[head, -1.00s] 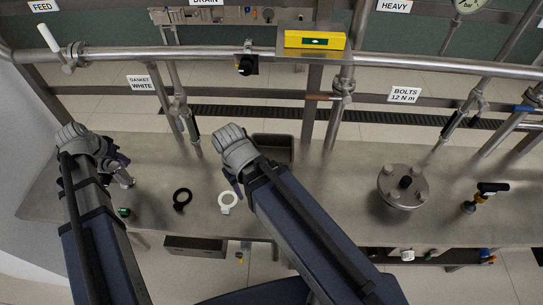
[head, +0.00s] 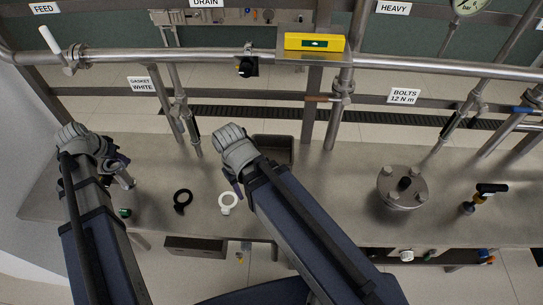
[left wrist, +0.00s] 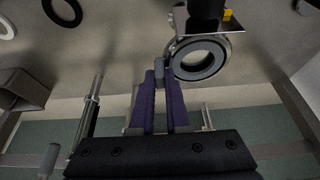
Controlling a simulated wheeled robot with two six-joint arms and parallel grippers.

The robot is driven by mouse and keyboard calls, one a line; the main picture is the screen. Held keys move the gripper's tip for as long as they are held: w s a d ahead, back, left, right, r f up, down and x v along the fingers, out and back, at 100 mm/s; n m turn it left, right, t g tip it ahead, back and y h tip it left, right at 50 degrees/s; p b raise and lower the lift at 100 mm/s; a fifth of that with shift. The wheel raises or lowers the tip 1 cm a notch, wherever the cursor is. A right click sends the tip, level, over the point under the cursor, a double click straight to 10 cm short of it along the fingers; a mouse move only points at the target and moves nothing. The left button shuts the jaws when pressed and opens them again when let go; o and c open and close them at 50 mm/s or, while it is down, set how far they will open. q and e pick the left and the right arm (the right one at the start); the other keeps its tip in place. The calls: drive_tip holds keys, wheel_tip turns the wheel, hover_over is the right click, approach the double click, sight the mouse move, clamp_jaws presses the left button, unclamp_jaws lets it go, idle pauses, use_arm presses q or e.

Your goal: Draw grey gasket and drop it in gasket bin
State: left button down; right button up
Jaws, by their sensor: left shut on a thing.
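In the left wrist view, a grey gasket (left wrist: 181,68) sits in a round metal holder, with its ring facing the camera. My left gripper (left wrist: 160,76), with purple fingers, is shut on a small grey tab at the ring's side. In the head view my left gripper (head: 122,160) is at the left end of the bench, and the gasket is mostly hidden there. My right gripper (head: 238,182) hangs over the middle of the bench, its jaw gap unclear. A dark open bin (head: 291,152) stands behind it; I see no label on it.
A black ring (head: 182,208) and a white ring (head: 224,209) lie on the bench (head: 330,205) between my arms. A bolted flange (head: 402,187) and a black-handled tool (head: 484,193) are at right. Pipes run along the back.

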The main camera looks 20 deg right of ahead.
use_arm(q)
drive_tip(key=shift+r, duration=0.1)
wheel_tip(320, 180, up, 5)
drive_tip(key=p, duration=0.5)
drive_tip(key=shift+f, duration=0.2)
drive_tip(key=shift+s, duration=0.1)
